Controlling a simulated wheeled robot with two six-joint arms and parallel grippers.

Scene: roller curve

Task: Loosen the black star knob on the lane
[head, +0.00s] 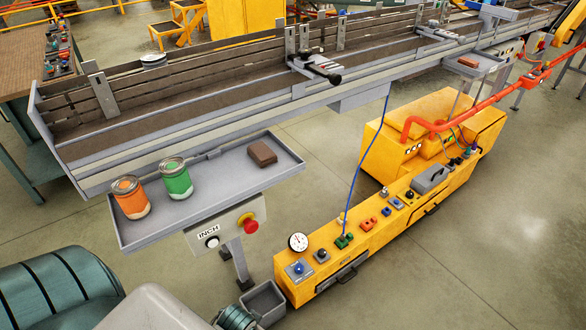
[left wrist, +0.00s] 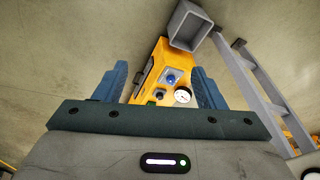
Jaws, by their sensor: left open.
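A small black knob (head: 335,79) sits at the near end of a metal clamp bracket (head: 315,66) on the conveyor lane (head: 215,100), towards the back middle of the head view. Its exact shape is too small to tell. My left gripper (left wrist: 161,70) shows in the left wrist view with its two blue fingers apart and nothing between them. It faces down over the floor and the yellow cart, and the knob is not in that view. In the head view the left fingers cannot be seen. My right gripper is in neither view.
A grey side tray (head: 225,180) holds an orange can (head: 130,197), a green can (head: 175,178) and a brown block (head: 262,153). Below it are a red button (head: 251,225) and a grey bin (head: 265,302). A yellow cart (head: 375,245) with controls stands right. Floor is free farther right.

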